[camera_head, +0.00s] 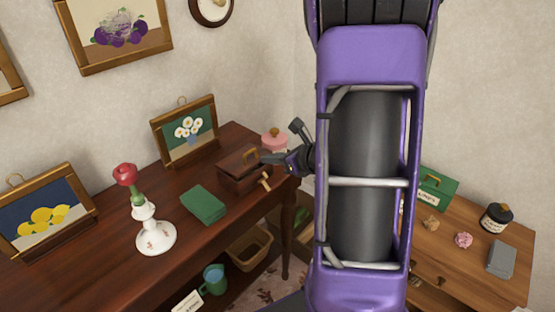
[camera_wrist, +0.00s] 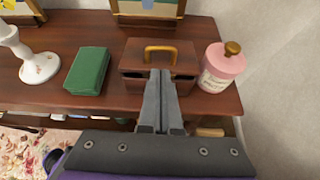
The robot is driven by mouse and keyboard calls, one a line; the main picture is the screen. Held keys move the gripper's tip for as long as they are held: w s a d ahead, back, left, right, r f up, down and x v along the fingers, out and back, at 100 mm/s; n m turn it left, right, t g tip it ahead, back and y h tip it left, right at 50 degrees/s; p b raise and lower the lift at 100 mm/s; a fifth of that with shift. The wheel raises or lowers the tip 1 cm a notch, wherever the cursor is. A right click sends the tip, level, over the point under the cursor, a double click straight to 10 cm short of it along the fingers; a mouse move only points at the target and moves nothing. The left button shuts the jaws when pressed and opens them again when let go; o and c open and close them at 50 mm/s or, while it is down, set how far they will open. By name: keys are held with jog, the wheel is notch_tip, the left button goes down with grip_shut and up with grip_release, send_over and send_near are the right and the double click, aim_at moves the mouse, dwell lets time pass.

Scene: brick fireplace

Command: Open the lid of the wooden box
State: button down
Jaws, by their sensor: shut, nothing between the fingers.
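The wooden box (camera_head: 236,180) is dark reddish brown and stands on the dark table near its right end. Its lid (camera_wrist: 183,57) looks down and carries a golden arched handle (camera_wrist: 160,50), which also shows in the head view (camera_head: 250,155). Dark marks or gaps show along the front edge on both sides of my fingers. My gripper (camera_wrist: 160,74) is shut and empty, its fingertips at the front edge of the box, just in front of the handle. I cannot tell whether they touch it. The fingers hide the middle of the box front.
A green book (camera_wrist: 87,70) lies left of the box, and a pink jar (camera_wrist: 222,68) stands close on its right. A white candlestick (camera_head: 155,236) with a rose stands farther left. A framed flower picture (camera_head: 186,132) stands behind. The wall lies close at right.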

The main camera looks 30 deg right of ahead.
jog(key=x, duration=0.4)
jog(key=shift+w+a+f, duration=0.15)
jog(key=shift+w, duration=0.2)
jog(key=shift+w+r+g+p, duration=0.15)
jog(key=shift+r+g+p, duration=0.25)
jog(key=shift+p, duration=0.3)
